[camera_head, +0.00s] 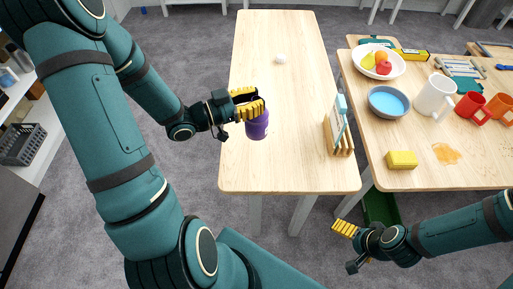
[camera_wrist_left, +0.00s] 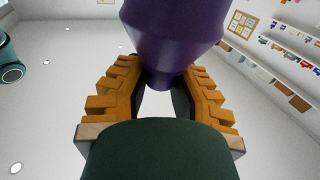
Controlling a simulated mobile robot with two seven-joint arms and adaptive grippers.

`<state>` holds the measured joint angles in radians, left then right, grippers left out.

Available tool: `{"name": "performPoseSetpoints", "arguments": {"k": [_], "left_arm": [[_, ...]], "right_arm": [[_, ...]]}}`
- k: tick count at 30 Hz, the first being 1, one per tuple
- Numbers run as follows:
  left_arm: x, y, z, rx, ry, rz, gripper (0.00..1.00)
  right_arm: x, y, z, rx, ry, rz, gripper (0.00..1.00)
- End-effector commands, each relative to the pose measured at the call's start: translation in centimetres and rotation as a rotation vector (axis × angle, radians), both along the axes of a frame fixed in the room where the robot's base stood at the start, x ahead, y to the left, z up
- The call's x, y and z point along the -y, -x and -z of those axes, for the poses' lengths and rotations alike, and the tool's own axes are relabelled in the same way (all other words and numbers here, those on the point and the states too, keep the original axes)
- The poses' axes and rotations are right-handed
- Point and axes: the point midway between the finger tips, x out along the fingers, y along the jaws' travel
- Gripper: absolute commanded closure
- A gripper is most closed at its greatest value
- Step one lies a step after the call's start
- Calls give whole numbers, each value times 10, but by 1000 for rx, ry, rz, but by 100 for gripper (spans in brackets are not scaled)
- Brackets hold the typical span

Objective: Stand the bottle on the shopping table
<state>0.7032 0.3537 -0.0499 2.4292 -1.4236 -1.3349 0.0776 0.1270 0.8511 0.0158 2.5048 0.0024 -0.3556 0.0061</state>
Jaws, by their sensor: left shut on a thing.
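A purple bottle (camera_head: 258,128) is in my left gripper (camera_head: 248,104), near the left side of the light wooden table (camera_head: 290,175) in the middle of the head view. My left gripper is shut on it, with yellow fingers around its upper part. The bottle looks roughly upright; I cannot tell whether its base touches the tabletop. In the left wrist view the bottle (camera_wrist_left: 170,35) sits between the two yellow fingers. My right gripper (camera_head: 345,229) is off the table's front right corner, with no object visible in it; its finger opening is unclear.
The right table carries a fruit bowl (camera_head: 395,72), a blue bowl (camera_head: 389,100), mugs and a yellow sponge (camera_head: 402,160). The middle table's centre is clear.

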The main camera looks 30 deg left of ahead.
Motion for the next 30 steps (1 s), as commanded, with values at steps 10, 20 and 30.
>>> {"name": "performPoseSetpoints", "arguments": {"k": [10,20,30], "left_arm": [[1,1,57,-3,2,5,100],[1,1,86,-2,1,4,100],[1,1,102,1,-2,4,100]], "right_arm": [[0,4,14,-9,-2,-7,0],[-1,6,20,-13,-2,-9,0],[-1,5,23,-11,-2,-10,0]]}}
